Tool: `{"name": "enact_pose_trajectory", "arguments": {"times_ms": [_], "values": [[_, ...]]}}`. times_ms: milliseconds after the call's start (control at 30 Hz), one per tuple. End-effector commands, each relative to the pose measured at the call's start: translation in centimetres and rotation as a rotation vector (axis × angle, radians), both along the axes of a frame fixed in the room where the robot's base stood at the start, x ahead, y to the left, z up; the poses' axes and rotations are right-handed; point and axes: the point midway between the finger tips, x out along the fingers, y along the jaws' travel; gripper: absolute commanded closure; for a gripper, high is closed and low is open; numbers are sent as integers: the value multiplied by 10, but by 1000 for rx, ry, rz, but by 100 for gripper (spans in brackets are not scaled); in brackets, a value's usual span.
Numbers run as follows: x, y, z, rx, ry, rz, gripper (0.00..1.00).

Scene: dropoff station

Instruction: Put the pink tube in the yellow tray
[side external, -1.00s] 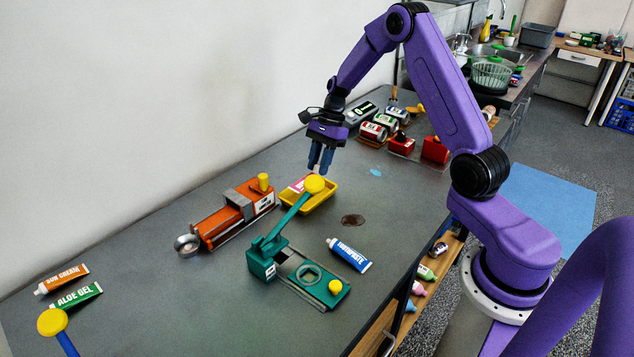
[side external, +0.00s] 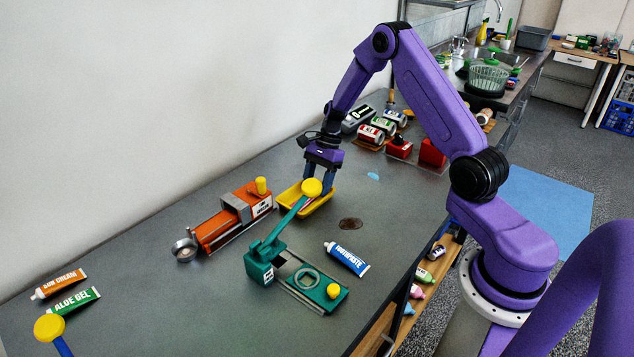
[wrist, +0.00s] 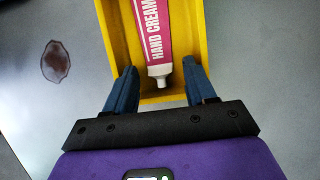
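The pink tube (wrist: 157,28), marked HAND CREAM, lies inside the yellow tray (wrist: 112,30) in the wrist view, its white cap toward me. In the side external view the tray (side external: 287,197) stands behind the green device, and the tube is mostly hidden by my gripper and the yellow knob. My gripper (side external: 328,184) is low at the tray. In the wrist view my gripper (wrist: 158,70) is open, with one blue finger on each side of the tube's cap end and gaps between them and the tube.
A green device (side external: 262,258) with a raised yellow-knobbed lever (side external: 311,187) stands close in front of the tray. An orange device (side external: 220,225) is to its left. A toothpaste tube (side external: 346,258) lies to the right. A brown stain (side external: 350,224) marks clear table beside the tray.

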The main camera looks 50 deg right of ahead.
Motion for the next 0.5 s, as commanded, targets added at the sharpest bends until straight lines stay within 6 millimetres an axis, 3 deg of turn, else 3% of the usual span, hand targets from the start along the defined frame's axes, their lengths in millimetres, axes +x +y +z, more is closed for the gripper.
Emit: {"name": "enact_pose_trajectory", "arguments": {"times_ms": [333,500], "values": [[0,0,3,0,-1,1,46],[1,-9,23,-1,-5,-1,46]]}}
